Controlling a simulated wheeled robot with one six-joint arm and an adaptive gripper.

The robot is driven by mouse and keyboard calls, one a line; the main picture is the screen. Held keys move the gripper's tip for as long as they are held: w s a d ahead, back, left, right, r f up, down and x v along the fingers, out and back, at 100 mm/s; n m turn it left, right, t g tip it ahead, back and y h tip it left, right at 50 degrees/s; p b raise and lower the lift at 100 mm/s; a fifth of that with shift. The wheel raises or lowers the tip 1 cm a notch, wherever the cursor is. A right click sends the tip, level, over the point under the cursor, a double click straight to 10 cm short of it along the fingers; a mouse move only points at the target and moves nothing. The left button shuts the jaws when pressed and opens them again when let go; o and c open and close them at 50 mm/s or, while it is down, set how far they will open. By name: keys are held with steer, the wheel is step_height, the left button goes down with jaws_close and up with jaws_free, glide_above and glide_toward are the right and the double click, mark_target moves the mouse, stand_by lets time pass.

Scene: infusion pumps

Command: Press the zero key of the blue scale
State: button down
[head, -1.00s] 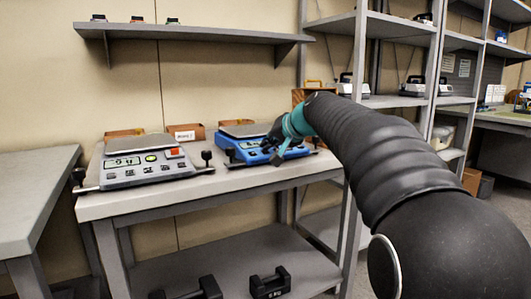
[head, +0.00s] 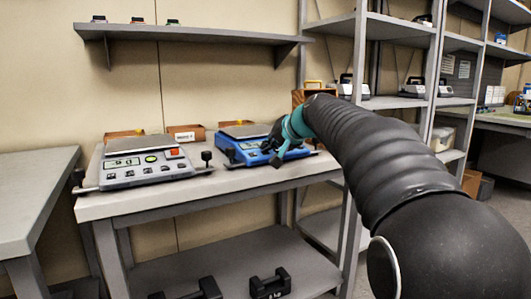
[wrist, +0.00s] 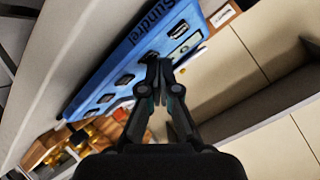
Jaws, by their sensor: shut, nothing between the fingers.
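The blue scale (head: 232,152) stands on the right part of the grey bench, with a grey pan on top. In the wrist view its blue front panel (wrist: 113,68) lies slanted, with a row of dark keys, a small display and the word "Sundrel". My gripper (wrist: 160,62) is shut and empty, its fingertips over the panel by the keys. I cannot tell whether they touch it. The fingertips hide part of the key row, and I cannot read which key is the zero key. In the head view my gripper (head: 274,150) is at the scale's right front.
Small orange boxes (head: 190,133) stand behind. Black weights (head: 270,285) sit on the lower shelf. Tall shelving (head: 385,103) rises at the right.

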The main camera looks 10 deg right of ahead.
steer(key=shift+s+r+p, duration=0.15)
steer(key=shift+r+p, duration=0.15)
steer(key=shift+r, duration=0.35)
steer(key=shift+r, duration=0.1)
steer(key=r+p, duration=0.1)
steer(key=s+r+p, duration=0.1)
steer(key=r, duration=0.1)
steer(key=r+p, duration=0.1)
steer(key=shift+s+d+r, duration=0.15)
steer(key=shift+d+r, duration=0.1)
steer(key=shift+r, duration=0.05)
stand_by(0.5)
